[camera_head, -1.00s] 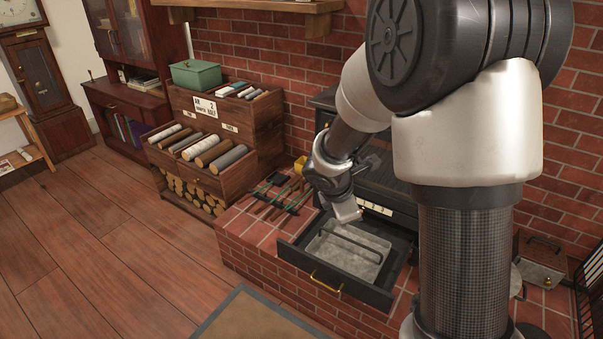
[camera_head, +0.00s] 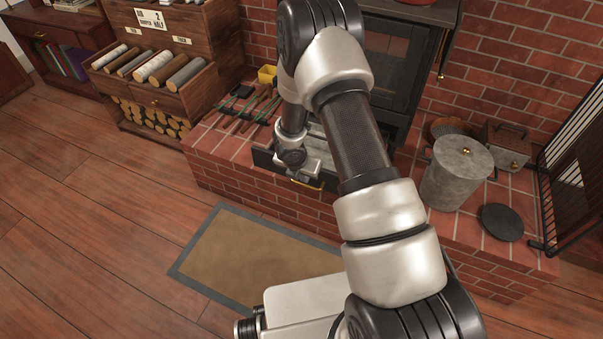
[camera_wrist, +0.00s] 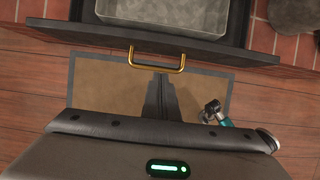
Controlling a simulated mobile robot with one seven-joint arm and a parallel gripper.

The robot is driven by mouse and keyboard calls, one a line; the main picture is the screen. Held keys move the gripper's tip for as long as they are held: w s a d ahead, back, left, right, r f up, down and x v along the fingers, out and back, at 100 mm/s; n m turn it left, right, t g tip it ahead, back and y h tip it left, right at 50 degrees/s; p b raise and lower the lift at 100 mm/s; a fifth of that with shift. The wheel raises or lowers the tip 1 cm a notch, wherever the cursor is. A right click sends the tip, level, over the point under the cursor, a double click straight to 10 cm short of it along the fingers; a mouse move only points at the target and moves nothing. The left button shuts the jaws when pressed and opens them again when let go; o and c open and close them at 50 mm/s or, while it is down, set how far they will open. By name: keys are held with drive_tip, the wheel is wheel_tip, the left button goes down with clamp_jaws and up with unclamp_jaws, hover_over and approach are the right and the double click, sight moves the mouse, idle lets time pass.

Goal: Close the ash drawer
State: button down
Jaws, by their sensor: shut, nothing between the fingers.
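The ash drawer (camera_head: 264,160) stands open, pulled out from under the black stove (camera_head: 392,68) on the brick hearth. My arm hides much of it in the head view. In the wrist view its dark front (camera_wrist: 215,48) crosses the top, with a grey metal pan (camera_wrist: 170,12) inside. The brass handle (camera_wrist: 157,67) also shows in the head view (camera_head: 308,186). My gripper (camera_wrist: 160,78) is shut and empty, on the outer side of the drawer front, with its fingertips close to the handle in the picture. I cannot tell whether they touch.
A lidded metal bucket (camera_head: 455,178), a black disc (camera_head: 502,222) and a fire screen (camera_head: 580,170) stand to the right on the hearth. Fire tools (camera_head: 240,108) lie left of the drawer. A mat (camera_head: 245,255) lies on the open floor in front.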

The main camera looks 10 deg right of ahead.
drive_tip(key=w+d, duration=0.1)
drive_tip(key=w+d+f+p, duration=0.1)
drive_tip(key=w, duration=0.1)
drive_tip(key=shift+w+d, duration=0.3)
drive_tip(key=shift+w, duration=0.1)
